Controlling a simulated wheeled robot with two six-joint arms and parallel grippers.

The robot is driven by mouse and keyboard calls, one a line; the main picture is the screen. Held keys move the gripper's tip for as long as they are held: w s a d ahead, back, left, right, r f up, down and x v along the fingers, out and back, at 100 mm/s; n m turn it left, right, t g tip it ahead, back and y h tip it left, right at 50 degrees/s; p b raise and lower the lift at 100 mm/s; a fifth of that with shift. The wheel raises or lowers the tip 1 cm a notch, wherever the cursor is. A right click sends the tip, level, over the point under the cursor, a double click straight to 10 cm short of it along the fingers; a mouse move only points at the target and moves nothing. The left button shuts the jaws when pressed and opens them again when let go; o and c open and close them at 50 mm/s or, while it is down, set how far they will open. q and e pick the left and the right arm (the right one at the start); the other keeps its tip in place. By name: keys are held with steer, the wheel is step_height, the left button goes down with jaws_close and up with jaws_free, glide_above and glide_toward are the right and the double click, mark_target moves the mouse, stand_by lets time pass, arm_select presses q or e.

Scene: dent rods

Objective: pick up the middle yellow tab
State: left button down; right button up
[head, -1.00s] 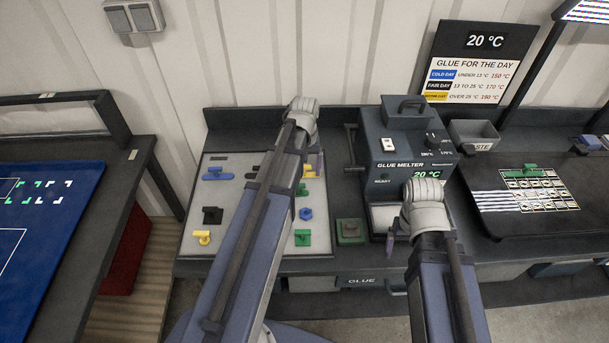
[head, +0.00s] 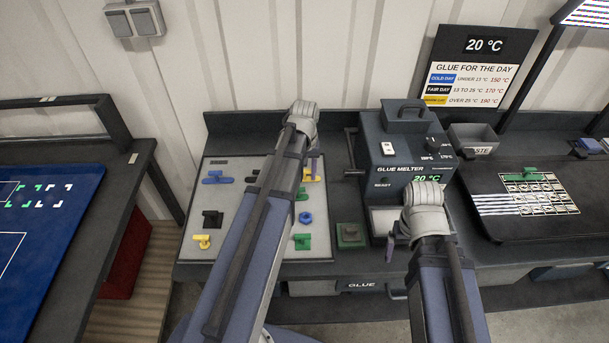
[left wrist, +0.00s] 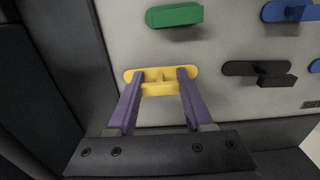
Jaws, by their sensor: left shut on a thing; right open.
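A yellow tab (left wrist: 160,88), long and rounded with a raised grip, is in the middle of the left wrist view. My left gripper (left wrist: 162,75) is shut on it, one purple finger on each side of its raised part. It appears at or just above the pale board; I cannot tell if they touch. In the head view this yellow tab (head: 312,178) shows at the board's right side, partly hidden by my left arm. Another yellow tab (head: 202,241) lies at the board's front left. My right gripper (head: 390,250) is open, mostly hidden behind its wrist, in front of the glue melter.
The pale board (head: 232,222) holds several green, blue and black tabs. The dark mat with a printed grid (head: 535,190) is at right. A blue mat (head: 55,240) lies at left.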

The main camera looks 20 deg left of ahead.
mark_target(305, 171)
arm_select(q)
steer(key=shift+r, duration=0.1)
arm_select(e)
steer(key=shift+r, duration=0.15)
arm_select(q)
step_height(305, 171, up, 10)
steer(key=p, duration=1)
arm_select(e)
step_height(305, 171, up, 10)
